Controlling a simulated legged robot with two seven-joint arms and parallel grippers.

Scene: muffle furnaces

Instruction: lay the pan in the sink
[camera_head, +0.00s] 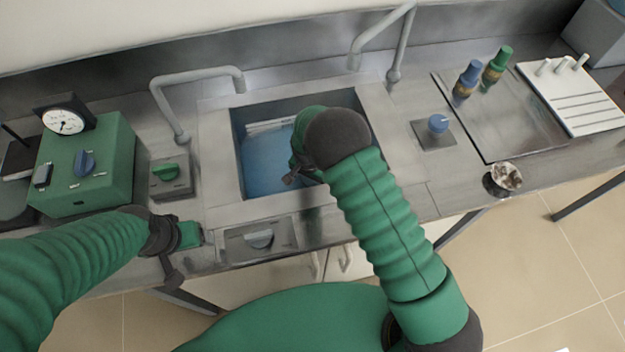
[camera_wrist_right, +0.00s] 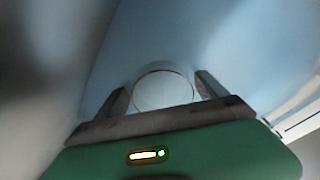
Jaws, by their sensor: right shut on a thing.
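The sink (camera_head: 242,170) is a rectangular basin with a blue floor, set in the steel counter at the middle of the head view. My right gripper (camera_head: 291,179) reaches down into the sink opening, partly hidden by my own wrist. In the right wrist view my right gripper (camera_wrist_right: 160,92) has a finger on each side of a pale round pan (camera_wrist_right: 163,88) and is shut on it, over the blue floor. Whether the pan touches the floor I cannot tell. The pan is hidden in the head view. My left gripper (camera_head: 172,268) hangs at the counter's front edge, its jaws unclear.
Two grey faucets (camera_head: 196,75) (camera_head: 381,40) stand behind the sink. A green box with a gauge (camera_head: 85,165) stands left. Blue (camera_head: 467,80) and green (camera_head: 496,65) bottles, a white rack (camera_head: 575,95) and a small round bowl (camera_head: 503,179) are at right.

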